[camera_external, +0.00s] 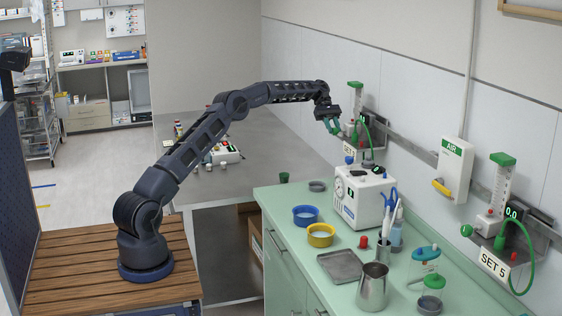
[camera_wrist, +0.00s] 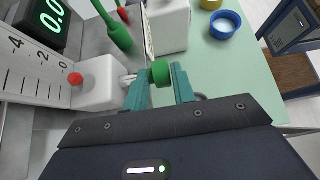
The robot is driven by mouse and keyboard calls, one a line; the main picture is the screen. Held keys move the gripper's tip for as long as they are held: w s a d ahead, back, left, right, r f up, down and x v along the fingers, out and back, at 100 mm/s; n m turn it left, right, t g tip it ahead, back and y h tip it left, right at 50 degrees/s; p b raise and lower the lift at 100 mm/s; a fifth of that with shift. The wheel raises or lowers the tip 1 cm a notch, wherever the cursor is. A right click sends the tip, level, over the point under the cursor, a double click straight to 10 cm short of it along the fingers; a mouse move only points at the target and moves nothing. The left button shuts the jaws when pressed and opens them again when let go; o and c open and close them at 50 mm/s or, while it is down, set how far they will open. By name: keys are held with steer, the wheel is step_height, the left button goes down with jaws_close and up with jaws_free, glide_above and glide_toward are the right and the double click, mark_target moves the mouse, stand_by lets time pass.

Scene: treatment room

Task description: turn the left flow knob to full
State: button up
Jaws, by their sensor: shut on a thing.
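The left flow meter (camera_external: 354,100) has a green cap and stands on the wall rail at the far end of the counter. My gripper (camera_external: 333,124) is at it. In the wrist view the teal fingers of my gripper (camera_wrist: 160,88) are shut around the green flow knob (camera_wrist: 160,71), which sits on a short metal stem. The stem comes out of the white valve block (camera_wrist: 98,83). The red ball (camera_wrist: 75,79) is near the 0 end of the scale (camera_wrist: 30,74). The green display (camera_wrist: 50,14) reads 0.0, seen tilted.
A right flow meter (camera_external: 497,190) with a "SET 5" sign hangs nearer. A green hose (camera_wrist: 113,28) runs close to my fingers. A white machine (camera_external: 362,197), a blue bowl (camera_external: 305,215) and a yellow bowl (camera_external: 321,235) stand on the green counter below.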

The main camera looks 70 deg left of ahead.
steer(key=h, duration=0.2)
steer(key=f+h, duration=0.1)
steer(key=shift+s+a+f+h, duration=0.1)
steer(key=shift+s+a+h, duration=0.05)
steer(key=shift+a+h, duration=0.25)
steer(key=h, duration=0.4)
steer(key=shift+f+h, duration=0.4)
steer(key=o, duration=0.7)
steer(key=shift+o, duration=0.6)
steer(key=shift+r, duration=0.1)
